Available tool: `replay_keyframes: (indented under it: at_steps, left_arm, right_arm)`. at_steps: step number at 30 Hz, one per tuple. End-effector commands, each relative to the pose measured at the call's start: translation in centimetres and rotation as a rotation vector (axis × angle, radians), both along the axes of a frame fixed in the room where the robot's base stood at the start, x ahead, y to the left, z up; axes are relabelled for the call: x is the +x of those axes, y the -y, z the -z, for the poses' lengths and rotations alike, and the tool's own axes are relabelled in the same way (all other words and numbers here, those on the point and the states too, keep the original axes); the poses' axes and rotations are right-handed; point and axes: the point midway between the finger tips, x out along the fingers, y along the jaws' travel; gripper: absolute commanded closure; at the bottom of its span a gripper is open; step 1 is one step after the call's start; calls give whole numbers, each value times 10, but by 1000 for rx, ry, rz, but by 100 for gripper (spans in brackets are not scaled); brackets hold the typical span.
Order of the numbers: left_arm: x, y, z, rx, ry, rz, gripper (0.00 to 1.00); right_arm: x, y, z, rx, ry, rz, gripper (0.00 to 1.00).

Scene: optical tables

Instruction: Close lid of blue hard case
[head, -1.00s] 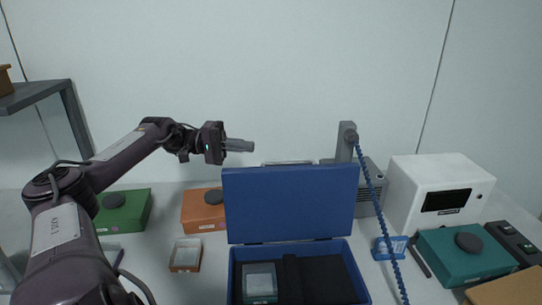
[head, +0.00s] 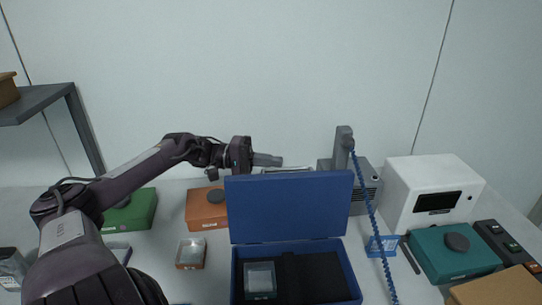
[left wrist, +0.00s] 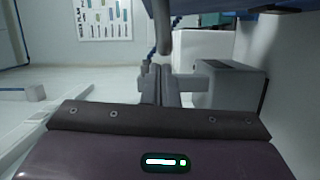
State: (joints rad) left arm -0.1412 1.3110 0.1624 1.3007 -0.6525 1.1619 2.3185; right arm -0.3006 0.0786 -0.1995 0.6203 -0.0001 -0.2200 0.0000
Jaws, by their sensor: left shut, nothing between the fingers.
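The blue hard case (head: 237,270) stands on the table with its lid (head: 289,208) open and upright. Its dark inside holds a small clear-topped box (head: 260,280) at the left. My left gripper (head: 267,159) is shut and empty. In the head view it shows just above the lid's top edge, near the left corner, pointing right; I cannot tell whether it touches the lid. Its shut fingers also show in the left wrist view (left wrist: 160,84). A blue strip, probably the lid, crosses the top right there. My right gripper is not in view.
A grey device with a post (head: 343,150) and a blue coiled cord (head: 366,205) stand right of the lid. A white box (head: 425,190), teal box (head: 452,255) and cardboard box (head: 500,288) are farther right. Orange (head: 205,210) and green (head: 133,212) boxes stand left.

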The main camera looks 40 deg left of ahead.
Motion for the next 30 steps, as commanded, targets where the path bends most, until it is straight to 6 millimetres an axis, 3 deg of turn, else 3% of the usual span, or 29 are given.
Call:
replay_keyframes:
  at_steps: [4, 30]
  left_arm:
    - [-4, 4, -1, -1, -2, 0, 100]
    - [-2, 10, -6, 53, 45, -1, 100]
  right_arm:
    - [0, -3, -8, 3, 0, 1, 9]
    - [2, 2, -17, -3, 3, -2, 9]
